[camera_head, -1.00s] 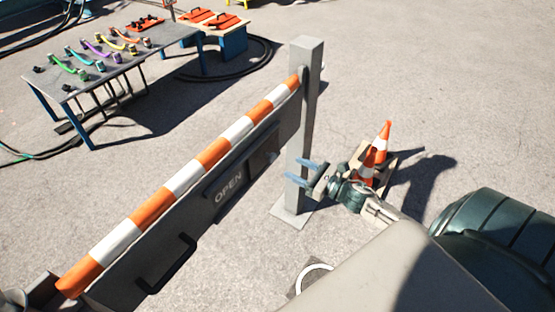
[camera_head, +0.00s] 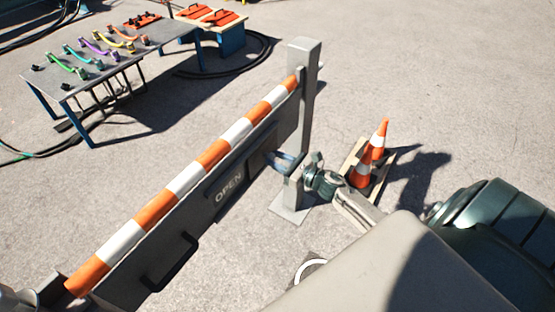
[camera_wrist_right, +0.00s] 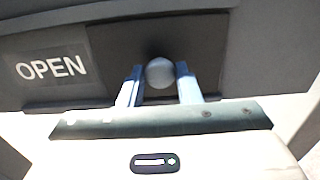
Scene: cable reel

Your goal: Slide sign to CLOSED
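The sign panel (camera_head: 228,189) reads OPEN and sits on the grey board under the orange-and-white striped barrier bar (camera_head: 182,182). In the right wrist view the OPEN lettering (camera_wrist_right: 51,68) is at the left, and a round grey knob (camera_wrist_right: 160,72) stands on a dark plate to its right. My right gripper (camera_head: 277,157) is at the board near the post; in the wrist view its two fingers (camera_wrist_right: 160,85) are on either side of the knob, apart, with small gaps showing. My left gripper is not clearly in view.
A grey post (camera_head: 301,120) stands right beside my right gripper. A black handle (camera_head: 171,265) is on the lower board. A table (camera_head: 115,62) with coloured cables is at the back left.

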